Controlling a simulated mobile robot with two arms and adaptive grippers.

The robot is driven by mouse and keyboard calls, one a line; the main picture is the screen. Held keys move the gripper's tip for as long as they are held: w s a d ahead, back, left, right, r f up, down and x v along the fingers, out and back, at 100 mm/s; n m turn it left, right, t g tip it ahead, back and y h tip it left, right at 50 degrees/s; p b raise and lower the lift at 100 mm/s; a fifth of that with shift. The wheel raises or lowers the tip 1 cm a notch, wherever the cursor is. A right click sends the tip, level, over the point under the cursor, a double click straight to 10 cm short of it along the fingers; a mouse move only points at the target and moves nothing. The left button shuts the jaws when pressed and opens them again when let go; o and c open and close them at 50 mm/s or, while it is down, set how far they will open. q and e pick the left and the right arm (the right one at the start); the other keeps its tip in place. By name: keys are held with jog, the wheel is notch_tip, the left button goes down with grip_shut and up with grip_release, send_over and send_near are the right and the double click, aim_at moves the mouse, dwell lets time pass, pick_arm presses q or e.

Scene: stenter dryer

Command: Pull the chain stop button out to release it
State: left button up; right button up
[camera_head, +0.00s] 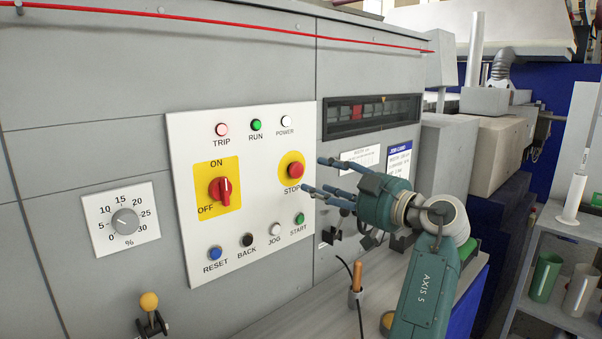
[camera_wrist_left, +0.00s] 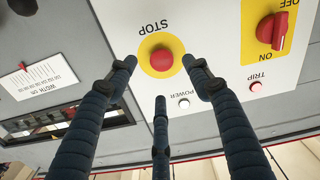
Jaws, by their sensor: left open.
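The stop button (camera_head: 296,170) is a red mushroom head on a round yellow plate, labelled STOP, on the white control panel (camera_head: 190,135). In the left wrist view the stop button (camera_wrist_left: 162,60) shows upside down at the upper middle, unobstructed. My left gripper (camera_head: 316,178) is open, with its dark fingers spread and pointing at the panel, just right of the button. In the left wrist view its fingertips (camera_wrist_left: 158,76) lie to the left, right and below the button. They do not visibly grip it. My right gripper is not in view.
A red and yellow ON/OFF switch (camera_head: 222,188) sits left of the button. TRIP, RUN and POWER lamps are above; RESET, BACK, JOG and START (camera_head: 299,219) buttons are below. A red cord (camera_head: 220,22) runs across the top. A wooden-handled tool (camera_head: 357,275) stands below.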

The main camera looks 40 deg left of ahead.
aim_at(299, 175)
pick_arm(q)
jog(key=a, duration=0.2)
jog(key=a+p, duration=0.1)
jog(key=a, duration=0.1)
jog(key=a+p, duration=0.1)
jog(key=a, duration=0.2)
jog(key=shift+w+a, duration=0.1)
jog(key=shift+w, duration=0.2)
jog(key=shift+f, duration=0.1)
jog(key=c, duration=1.1)
jog(key=shift+f, duration=0.1)
grip_shut()
